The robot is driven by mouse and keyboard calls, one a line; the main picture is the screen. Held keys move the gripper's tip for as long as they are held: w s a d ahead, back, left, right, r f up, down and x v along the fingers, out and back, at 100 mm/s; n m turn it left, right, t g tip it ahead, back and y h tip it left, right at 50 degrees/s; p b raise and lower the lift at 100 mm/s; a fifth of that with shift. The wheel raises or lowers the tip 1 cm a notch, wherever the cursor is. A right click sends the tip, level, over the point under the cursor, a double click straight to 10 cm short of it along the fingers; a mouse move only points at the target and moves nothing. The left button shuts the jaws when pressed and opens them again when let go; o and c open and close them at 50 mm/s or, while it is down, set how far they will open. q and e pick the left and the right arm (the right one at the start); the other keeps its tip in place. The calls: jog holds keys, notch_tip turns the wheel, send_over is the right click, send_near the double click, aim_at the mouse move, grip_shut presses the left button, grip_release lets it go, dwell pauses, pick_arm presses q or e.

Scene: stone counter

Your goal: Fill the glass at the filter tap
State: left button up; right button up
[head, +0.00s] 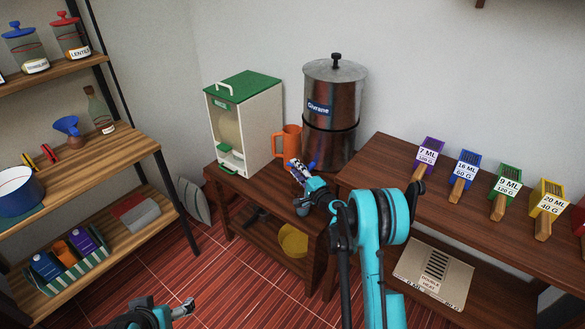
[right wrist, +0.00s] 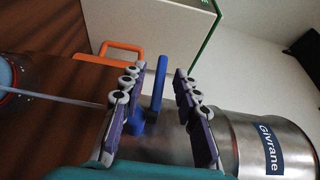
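The steel filter urn (head: 331,112), labelled Givrane, stands on the low wooden stand at the back. It also shows in the right wrist view (right wrist: 265,140). Its blue tap (right wrist: 158,85) shows there between the fingers of my right gripper (right wrist: 159,75), with a gap on both sides. My right gripper (head: 300,172) is open in front of the urn's base. A pale rounded thing (head: 302,209) below it may be the glass; I cannot tell. A bluish round thing (right wrist: 12,75) is cut off at the left edge. My left gripper (head: 165,306) is low, apart from everything, and looks open.
An orange mug (head: 287,142) stands beside the urn, close to a white and green dispenser (head: 245,120). Several coloured scoops, one yellow (head: 548,200), lie on the right table (head: 400,170). A shelf unit (head: 100,170) is at the left. The floor between is clear.

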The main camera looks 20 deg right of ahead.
jog(key=shift+x, duration=1.45)
grip_shut()
jog(key=shift+w+m+h, duration=0.25)
jog(key=shift+m+h, duration=0.45)
jog(key=shift+h, duration=0.3)
jog(key=shift+w+d+m+t+h, duration=0.2)
jog(key=shift+d+m+t+h, duration=0.15)
jog(key=shift+m+h, duration=0.45)
grip_release()
jog(key=shift+s, duration=0.1)
